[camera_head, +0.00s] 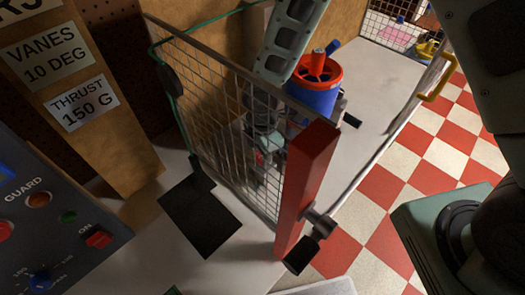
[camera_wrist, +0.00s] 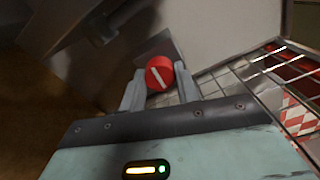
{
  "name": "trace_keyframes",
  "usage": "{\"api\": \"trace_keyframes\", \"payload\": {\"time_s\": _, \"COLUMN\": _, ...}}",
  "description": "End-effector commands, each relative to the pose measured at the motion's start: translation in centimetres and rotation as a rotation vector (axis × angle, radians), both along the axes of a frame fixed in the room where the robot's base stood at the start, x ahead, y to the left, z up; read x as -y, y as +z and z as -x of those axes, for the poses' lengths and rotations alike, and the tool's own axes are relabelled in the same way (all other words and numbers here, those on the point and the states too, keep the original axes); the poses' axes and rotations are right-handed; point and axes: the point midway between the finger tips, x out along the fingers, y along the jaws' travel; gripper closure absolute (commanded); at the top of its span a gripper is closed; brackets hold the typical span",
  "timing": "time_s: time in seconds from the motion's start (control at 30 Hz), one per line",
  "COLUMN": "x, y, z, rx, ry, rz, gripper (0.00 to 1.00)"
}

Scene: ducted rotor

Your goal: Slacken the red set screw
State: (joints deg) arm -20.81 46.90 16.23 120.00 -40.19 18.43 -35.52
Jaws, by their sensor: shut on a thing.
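The red set screw (camera_wrist: 159,72) has a round red head with a pale slot across it, which runs diagonally in the wrist view. My gripper (camera_wrist: 160,82) has one finger on each side of the head and is shut on it. In the head view, my gripper (camera_head: 268,145) is behind the wire mesh guard, which partly hides it, and the screw cannot be made out clearly there. The ducted rotor shows as a blue cylinder (camera_head: 312,100) with a red rim (camera_head: 326,80) beside my arm.
The mesh guard (camera_head: 215,110) with its red post (camera_head: 305,185) stands in front of my gripper. A control panel (camera_head: 60,225) is at lower left. Signs for vanes and thrust (camera_head: 84,104) are on a board at left. The pale bench top (camera_head: 385,85) is clear at the back right.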

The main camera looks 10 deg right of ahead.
Motion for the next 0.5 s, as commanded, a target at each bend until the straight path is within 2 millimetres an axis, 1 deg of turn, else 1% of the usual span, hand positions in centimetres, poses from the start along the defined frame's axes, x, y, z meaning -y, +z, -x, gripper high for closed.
{"api": "trace_keyframes", "payload": {"time_s": 0.2, "x": 0.01, "y": 0.08, "z": -0.08, "rx": 0.002, "ry": 0.051, "rz": 0.0, "gripper": 0.91}}
{"api": "trace_keyframes", "payload": {"time_s": 0.5, "x": 0.0, "y": 0.07, "z": -0.08, "rx": 0.002, "ry": 0.065, "rz": 0.0, "gripper": 0.91}}
